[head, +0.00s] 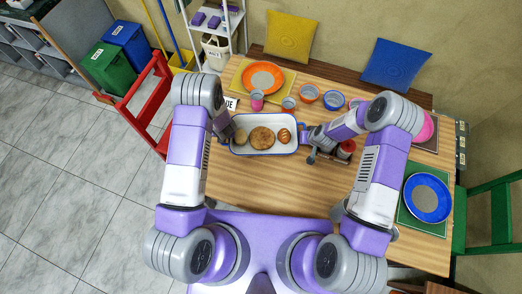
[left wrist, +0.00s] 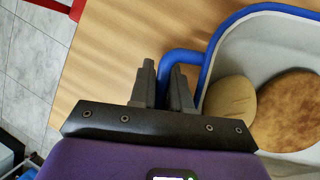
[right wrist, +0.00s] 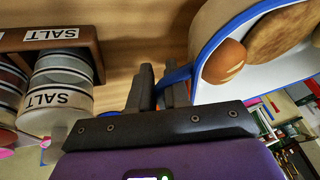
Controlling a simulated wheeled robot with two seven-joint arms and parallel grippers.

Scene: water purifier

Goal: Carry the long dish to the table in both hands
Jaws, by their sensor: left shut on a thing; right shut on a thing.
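The long dish (head: 264,151) is white with a blue rim and a blue handle at each end. My right gripper (head: 304,133) is shut on the right handle; the fingers partly hide that handle in the right wrist view (right wrist: 172,78).
A rack with salt jars (head: 345,149) stands just right of the dish, close to my right gripper. Cups, bowls (head: 333,100) and an orange plate (head: 263,76) are behind it. A blue plate (head: 428,198) is at right. A red chair (head: 150,100) stands left. The table's near middle is clear.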

